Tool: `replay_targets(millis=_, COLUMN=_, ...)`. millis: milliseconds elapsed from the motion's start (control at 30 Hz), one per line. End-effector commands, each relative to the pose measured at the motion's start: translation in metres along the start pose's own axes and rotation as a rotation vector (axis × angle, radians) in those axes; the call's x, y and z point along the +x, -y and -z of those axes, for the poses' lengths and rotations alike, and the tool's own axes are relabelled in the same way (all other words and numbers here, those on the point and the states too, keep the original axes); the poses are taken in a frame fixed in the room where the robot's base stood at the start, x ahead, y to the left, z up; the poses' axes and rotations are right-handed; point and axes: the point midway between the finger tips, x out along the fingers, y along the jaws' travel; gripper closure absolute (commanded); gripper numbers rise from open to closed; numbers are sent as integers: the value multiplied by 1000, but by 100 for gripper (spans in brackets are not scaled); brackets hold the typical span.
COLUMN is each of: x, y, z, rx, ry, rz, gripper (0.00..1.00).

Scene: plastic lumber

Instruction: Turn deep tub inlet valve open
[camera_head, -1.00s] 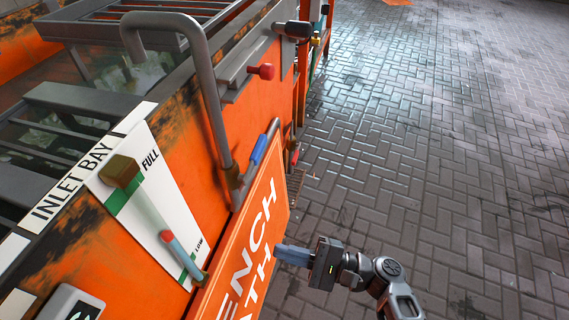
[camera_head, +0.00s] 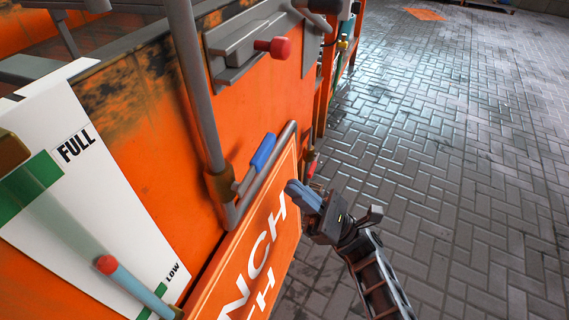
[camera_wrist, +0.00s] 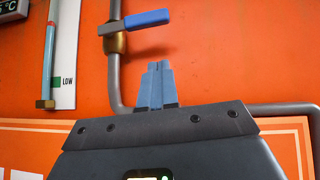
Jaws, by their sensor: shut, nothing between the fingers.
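The inlet valve has a blue lever handle (camera_head: 262,153) on a brass body (camera_head: 219,184), set on a grey pipe that runs down the orange tub wall. In the wrist view the blue handle (camera_wrist: 147,20) points right from the brass body (camera_wrist: 116,42), across the pipe's line. My gripper (camera_head: 303,197) is shut and empty, to the right of and below the handle in the head view. In the wrist view its blue fingertips (camera_wrist: 157,66) are together below the handle, with a visible gap between.
A white level gauge (camera_head: 85,190) marked FULL and LOW is at the left. An orange lettered panel (camera_head: 262,250) lies below the valve. A red knob (camera_head: 279,48) sticks out above. The grey paved floor (camera_head: 450,150) at the right is clear.

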Motion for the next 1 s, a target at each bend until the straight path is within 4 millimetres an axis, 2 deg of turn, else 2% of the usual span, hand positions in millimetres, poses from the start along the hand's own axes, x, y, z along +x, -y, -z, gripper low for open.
replay_targets(millis=200, x=42, y=-1, z=-1, rx=-2, ry=1, rz=-3, gripper=100)
replay_targets(millis=400, x=58, y=0, z=-20, rx=-3, ry=0, rz=0, gripper=100)
replay_targets(millis=633, x=66, y=0, z=-28, rx=-1, ry=-1, rz=1, gripper=100)
replay_targets(millis=1000, x=66, y=0, z=-28, rx=-3, ry=-1, rz=0, gripper=100)
